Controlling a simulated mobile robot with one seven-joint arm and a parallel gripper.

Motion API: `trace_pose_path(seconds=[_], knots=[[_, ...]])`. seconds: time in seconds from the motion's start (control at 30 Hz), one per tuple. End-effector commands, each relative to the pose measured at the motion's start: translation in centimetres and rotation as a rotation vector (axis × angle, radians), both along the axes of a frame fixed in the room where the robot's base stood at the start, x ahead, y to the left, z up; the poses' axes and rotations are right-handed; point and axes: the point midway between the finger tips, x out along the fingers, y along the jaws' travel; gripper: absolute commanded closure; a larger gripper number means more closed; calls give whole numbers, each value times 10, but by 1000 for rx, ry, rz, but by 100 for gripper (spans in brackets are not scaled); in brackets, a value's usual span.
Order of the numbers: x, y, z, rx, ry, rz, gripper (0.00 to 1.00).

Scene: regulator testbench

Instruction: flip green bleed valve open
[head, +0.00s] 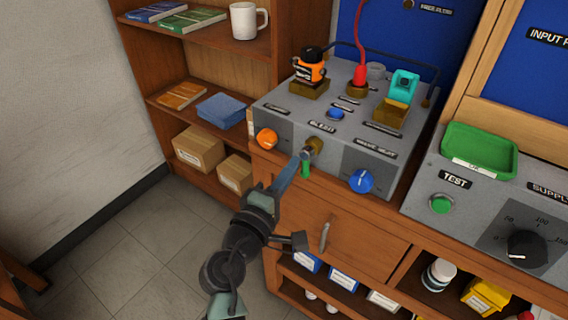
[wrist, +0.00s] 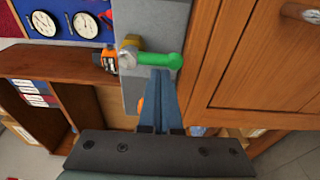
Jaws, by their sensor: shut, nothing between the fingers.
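The bleed valve has a brass body (head: 316,144) on the front face of the grey testbench box, below the BLEED label (head: 321,126). Its green lever (head: 305,169) hangs down from the body in the head view, partly hidden behind my fingers. In the wrist view the green lever (wrist: 162,60) runs sideways from the metal and brass fitting (wrist: 128,52). My gripper (head: 303,156) is shut and empty, with its tips right at the lever. In the wrist view the fingertips (wrist: 162,74) lie against or just short of the lever; I cannot tell whether they touch.
An orange knob (head: 267,138) is left of the valve and a blue knob (head: 361,181) is right of it. A wooden drawer front with a metal handle (head: 325,236) lies below. A shelf with cardboard boxes (head: 200,147) stands at left.

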Motion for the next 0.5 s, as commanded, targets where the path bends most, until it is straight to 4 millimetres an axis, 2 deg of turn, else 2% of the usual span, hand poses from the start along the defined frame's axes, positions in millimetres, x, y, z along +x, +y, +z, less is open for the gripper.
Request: trace_pose_path(seconds=[0.5], knots=[[-1,-1,1,-31,19,0,100]])
